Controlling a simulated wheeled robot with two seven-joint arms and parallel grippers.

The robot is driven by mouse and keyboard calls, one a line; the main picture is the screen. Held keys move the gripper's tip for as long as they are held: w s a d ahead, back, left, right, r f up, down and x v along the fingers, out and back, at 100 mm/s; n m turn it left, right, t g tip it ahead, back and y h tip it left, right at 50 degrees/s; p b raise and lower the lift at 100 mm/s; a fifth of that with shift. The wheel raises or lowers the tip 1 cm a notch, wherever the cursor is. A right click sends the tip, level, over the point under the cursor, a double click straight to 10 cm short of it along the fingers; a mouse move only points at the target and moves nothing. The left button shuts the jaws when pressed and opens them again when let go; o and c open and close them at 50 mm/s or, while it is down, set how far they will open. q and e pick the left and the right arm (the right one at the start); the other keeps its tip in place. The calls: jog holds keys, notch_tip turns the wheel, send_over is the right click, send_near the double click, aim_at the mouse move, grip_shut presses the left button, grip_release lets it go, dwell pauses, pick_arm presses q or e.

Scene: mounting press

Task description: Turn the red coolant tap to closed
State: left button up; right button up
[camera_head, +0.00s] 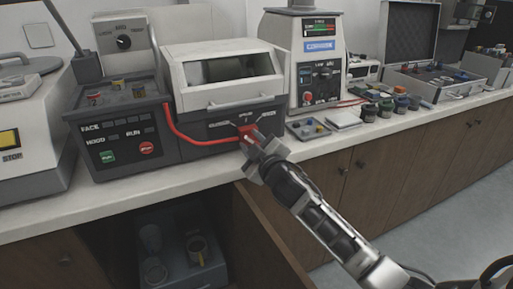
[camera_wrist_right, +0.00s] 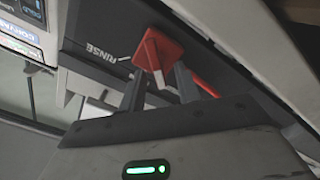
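The red coolant tap (camera_head: 249,132) sits on the dark front panel under the lidded machine. In the right wrist view the tap (camera_wrist_right: 160,50) is a red knob with a white mark, with the word RINSE printed beside it. My right gripper (camera_head: 254,141) is right at the tap. In the wrist view my right gripper's fingers (camera_wrist_right: 160,72) stand apart, one on each side of the knob's near end, and look open; whether they touch it is hard to see. Part of the panel marking is hidden by the gripper. My left gripper is not in view.
A red hose (camera_head: 190,139) runs along the panel left of the tap. A control box (camera_head: 124,133) with green and red buttons stands at left. Small trays and jars (camera_head: 385,103) are at right. A cabinet door (camera_head: 262,240) hangs open below the bench.

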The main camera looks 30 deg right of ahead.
jog(key=s, duration=1.6)
jog(key=shift+a+b, duration=0.35)
jog(key=shift+a, duration=0.05)
jog(key=shift+w, duration=0.1)
